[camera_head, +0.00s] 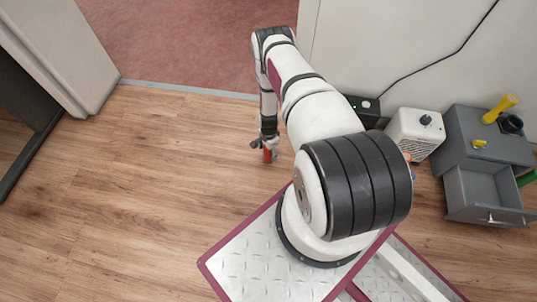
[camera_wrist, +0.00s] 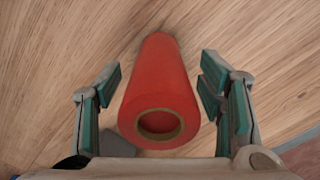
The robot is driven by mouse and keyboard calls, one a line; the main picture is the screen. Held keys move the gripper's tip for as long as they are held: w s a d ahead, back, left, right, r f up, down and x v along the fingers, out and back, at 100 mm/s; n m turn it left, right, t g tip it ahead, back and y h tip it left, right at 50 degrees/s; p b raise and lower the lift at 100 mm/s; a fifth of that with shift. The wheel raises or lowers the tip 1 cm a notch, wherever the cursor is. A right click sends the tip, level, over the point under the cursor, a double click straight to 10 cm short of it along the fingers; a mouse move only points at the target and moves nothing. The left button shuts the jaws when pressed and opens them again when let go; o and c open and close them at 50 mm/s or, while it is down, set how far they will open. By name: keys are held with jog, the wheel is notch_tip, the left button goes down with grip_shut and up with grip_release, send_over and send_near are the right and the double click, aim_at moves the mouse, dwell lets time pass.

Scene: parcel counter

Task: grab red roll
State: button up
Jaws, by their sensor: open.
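The red roll (camera_wrist: 157,80) shows in the wrist view between my gripper's fingers, its round hollow end with a tan inner ring facing the camera. My gripper (camera_wrist: 160,92) is open, with green-padded fingers on the left and right of the roll and a visible gap on each side. In the head view my gripper (camera_head: 264,149) points down near the wood floor, and the red roll (camera_head: 268,156) shows as a small patch at its fingers. The rest of the roll is hidden there by the gripper.
A grey cabinet (camera_head: 462,140) with an open drawer (camera_head: 487,191) stands at the right, a yellow item (camera_head: 501,108) on top. A white box (camera_head: 414,133) and a dark box (camera_head: 365,110) stand beside it along the wall. The wood floor (camera_head: 150,190) at left is clear.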

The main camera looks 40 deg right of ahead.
notch_tip(320, 180, down, 2)
jog(key=shift+f+b, duration=0.25)
jog(key=shift+b, duration=0.15)
jog(key=shift+c, duration=0.4)
jog(key=c, duration=1.3)
jog(key=shift+o, duration=0.2)
jog(key=shift+r, duration=0.15)
